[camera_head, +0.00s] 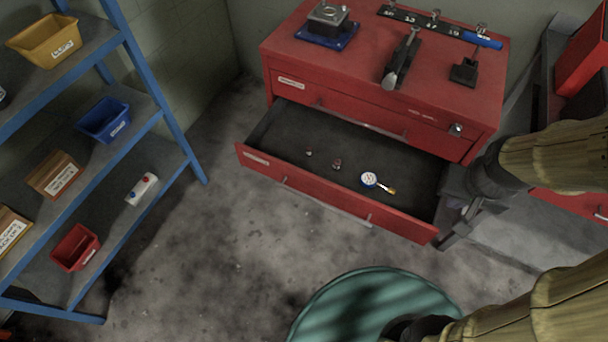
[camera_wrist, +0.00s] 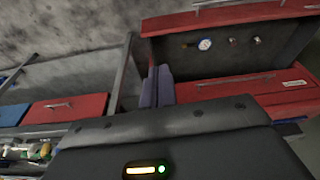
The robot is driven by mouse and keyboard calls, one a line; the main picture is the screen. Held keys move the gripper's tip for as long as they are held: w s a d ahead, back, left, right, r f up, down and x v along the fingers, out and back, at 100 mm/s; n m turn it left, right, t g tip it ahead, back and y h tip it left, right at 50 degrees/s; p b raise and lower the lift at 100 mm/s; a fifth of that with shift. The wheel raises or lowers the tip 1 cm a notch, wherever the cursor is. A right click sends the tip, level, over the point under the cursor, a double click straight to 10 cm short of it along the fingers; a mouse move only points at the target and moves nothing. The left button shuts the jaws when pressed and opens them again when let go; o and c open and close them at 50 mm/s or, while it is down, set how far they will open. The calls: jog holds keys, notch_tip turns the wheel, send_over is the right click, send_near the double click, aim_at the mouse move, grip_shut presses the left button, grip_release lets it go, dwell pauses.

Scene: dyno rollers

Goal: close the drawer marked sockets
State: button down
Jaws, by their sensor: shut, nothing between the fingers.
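A red tool chest (camera_head: 385,97) stands in the head view with its lower drawer (camera_head: 300,192) pulled well out. A pale label (camera_head: 257,159) sits at the left of that drawer's front, too small to read. Two small metal sockets (camera_head: 337,163) and a round white dial gauge (camera_head: 369,180) lie inside. The open drawer (camera_wrist: 220,17) also shows in the wrist view. My gripper (camera_head: 448,238) is at the drawer's right side, close to its front right corner. In the wrist view its fingers (camera_wrist: 156,87) are together and empty, beside the drawer's side; contact cannot be told.
The upper drawer (camera_head: 345,108) is shut. A vise-like block (camera_head: 327,18), a dark tool (camera_head: 402,60) and a socket rail (camera_head: 425,20) lie on top. A blue-framed shelf (camera_head: 170,110) with bins stands left.

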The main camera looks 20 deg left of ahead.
aim_at(304, 176)
jog(key=a+f+n+h+b, duration=0.6)
jog(key=a+f+n+h, duration=0.3)
jog(key=a+f+n, duration=1.05)
jog(key=s+a+f+n+t+y+b, duration=0.1)
jog(key=s+a+f+n+t+y, duration=0.1)
jog(key=a+n+t, duration=0.3)
jog(key=s+a+f+n+t+y+b, duration=0.1)
jog(key=s+a+f+n+t+y, duration=0.1)
jog(key=a+f+n+t, duration=0.3)
jog(key=s+a+f+n+t+y+b, duration=0.2)
jog(key=a+f+n+t+y, duration=0.1)
jog(key=a, duration=0.5)
jog(key=f+n+t, duration=0.1)
jog(key=n+t, duration=0.1)
jog(key=shift+s+a+n+y, duration=0.2)
jog(key=shift+s+n+y, duration=0.15)
jog(key=shift+y, duration=0.05)
jog(key=shift+w, duration=0.1)
jog(key=w+b, duration=0.1)
jog(key=w, duration=0.3)
jog(key=w+b, duration=0.1)
jog(key=w, duration=0.4)
jog(key=w+d+b, duration=0.1)
jog(key=w, duration=0.3)
jog(key=shift+w+d+b, duration=0.1)
jog(key=shift+w+b, duration=0.1)
jog(key=shift+b, duration=0.1)
jog(key=shift+w, duration=0.2)
